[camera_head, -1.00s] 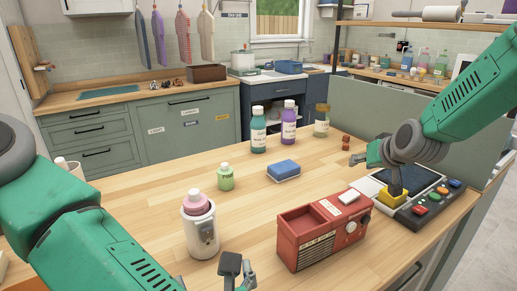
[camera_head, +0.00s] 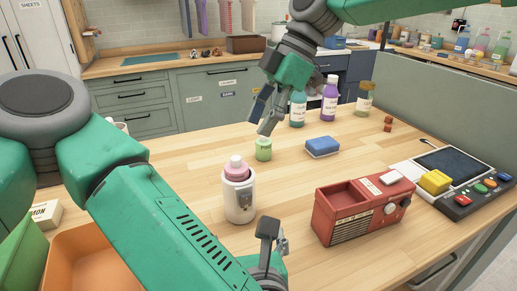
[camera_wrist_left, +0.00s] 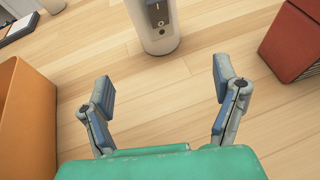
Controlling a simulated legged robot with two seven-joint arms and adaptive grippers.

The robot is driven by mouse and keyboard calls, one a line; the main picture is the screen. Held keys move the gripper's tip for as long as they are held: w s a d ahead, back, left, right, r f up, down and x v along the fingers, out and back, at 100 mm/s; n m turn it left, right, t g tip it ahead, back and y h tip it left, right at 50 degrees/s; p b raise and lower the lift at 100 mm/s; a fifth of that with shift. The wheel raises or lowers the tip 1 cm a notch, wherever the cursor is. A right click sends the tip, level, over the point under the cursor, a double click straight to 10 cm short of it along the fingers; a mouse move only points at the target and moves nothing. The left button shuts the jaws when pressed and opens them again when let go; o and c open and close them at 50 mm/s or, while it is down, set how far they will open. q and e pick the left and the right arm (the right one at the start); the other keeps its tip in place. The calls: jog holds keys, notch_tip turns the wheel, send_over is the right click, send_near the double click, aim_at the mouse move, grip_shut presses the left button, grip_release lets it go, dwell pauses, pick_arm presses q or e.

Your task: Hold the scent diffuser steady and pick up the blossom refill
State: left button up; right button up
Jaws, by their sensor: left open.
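The scent diffuser (camera_head: 239,203) is a white cylinder standing upright on the wooden table. A pink bottle (camera_head: 236,171), apparently the blossom refill, sits in its top. A small green bottle (camera_head: 263,150) stands behind it; its label is too small to read. My left gripper (camera_head: 273,243) is open and empty, in front of the diffuser and apart from it. In the left wrist view the gripper (camera_wrist_left: 163,85) has its fingers spread, with the diffuser's lower part (camera_wrist_left: 155,28) beyond them. My right gripper (camera_head: 263,118) looks open and empty, pointing down just above the green bottle.
A red radio-like box (camera_head: 350,217) stands right of the diffuser. A blue sponge (camera_head: 322,147) and several bottles are behind. An orange bin (camera_head: 85,262) is at lower left.

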aim_at(241, 209)
pick_arm(q)
jog(key=x, duration=1.3)
jog(key=shift+w+f, duration=0.15)
jog(key=shift+w, duration=0.15)
